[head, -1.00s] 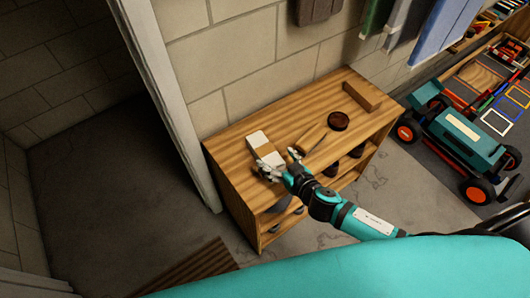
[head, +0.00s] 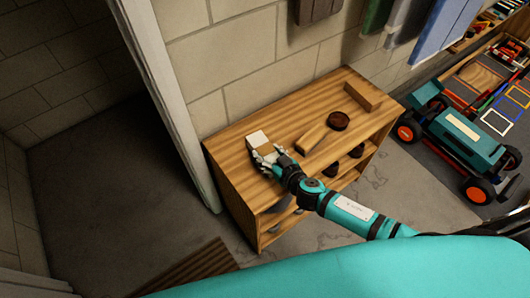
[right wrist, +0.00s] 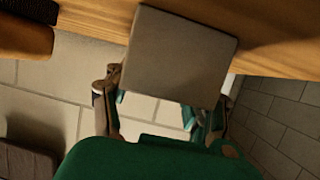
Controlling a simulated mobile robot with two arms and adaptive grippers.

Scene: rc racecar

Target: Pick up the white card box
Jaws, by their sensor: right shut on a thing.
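The white card box (head: 257,139) is on the wooden shelf unit's top, near its left end, with a tan band on it. My right gripper (head: 267,157) is shut on the box, its fingers at the box's near side. In the right wrist view the box (right wrist: 178,58) looks grey-brown in shadow and sits between the two fingers of the right gripper (right wrist: 160,105). Whether the box touches the shelf top is not clear. My left gripper is not in view.
On the shelf unit (head: 232,162) lie a wooden block (head: 312,138), a dark round dish (head: 338,121) and a longer wooden block (head: 361,94). Dark items stand on the lower shelf. A teal RC car (head: 462,137) is at the right. A block wall stands behind.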

